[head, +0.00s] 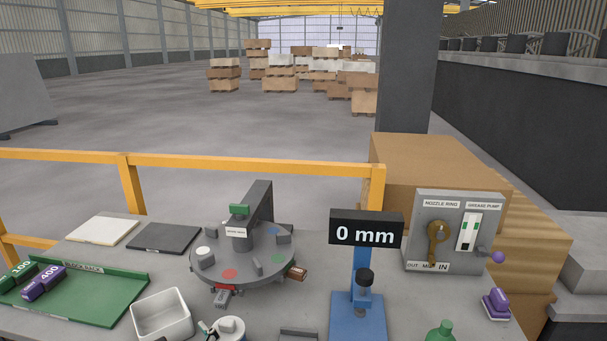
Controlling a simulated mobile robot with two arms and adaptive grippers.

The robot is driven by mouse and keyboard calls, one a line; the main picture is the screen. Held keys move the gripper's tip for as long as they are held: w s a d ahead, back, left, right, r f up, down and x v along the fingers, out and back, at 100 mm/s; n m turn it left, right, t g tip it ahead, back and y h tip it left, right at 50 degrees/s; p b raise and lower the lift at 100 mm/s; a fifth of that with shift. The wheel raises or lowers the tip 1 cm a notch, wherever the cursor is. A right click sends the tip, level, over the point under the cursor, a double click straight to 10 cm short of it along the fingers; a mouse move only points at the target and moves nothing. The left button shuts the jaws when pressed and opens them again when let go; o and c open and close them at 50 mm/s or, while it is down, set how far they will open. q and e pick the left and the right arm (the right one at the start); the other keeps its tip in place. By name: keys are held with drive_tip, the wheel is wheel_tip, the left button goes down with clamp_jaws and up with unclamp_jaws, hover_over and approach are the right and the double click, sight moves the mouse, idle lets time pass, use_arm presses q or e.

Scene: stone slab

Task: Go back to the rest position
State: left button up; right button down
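Neither of my grippers shows in the head view, and no arm of mine can be made out. The work table (85,262) lies in front of me, and no gripper is seen over it or touching anything on it.
A green tray (100,308) holds green and purple blocks at left. Right of it are a white bin (161,315), a round grey turntable (243,262), a blue gauge stand (358,315) reading "0 mm" and a grey panel (450,205). A yellow rail (250,164) runs behind.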

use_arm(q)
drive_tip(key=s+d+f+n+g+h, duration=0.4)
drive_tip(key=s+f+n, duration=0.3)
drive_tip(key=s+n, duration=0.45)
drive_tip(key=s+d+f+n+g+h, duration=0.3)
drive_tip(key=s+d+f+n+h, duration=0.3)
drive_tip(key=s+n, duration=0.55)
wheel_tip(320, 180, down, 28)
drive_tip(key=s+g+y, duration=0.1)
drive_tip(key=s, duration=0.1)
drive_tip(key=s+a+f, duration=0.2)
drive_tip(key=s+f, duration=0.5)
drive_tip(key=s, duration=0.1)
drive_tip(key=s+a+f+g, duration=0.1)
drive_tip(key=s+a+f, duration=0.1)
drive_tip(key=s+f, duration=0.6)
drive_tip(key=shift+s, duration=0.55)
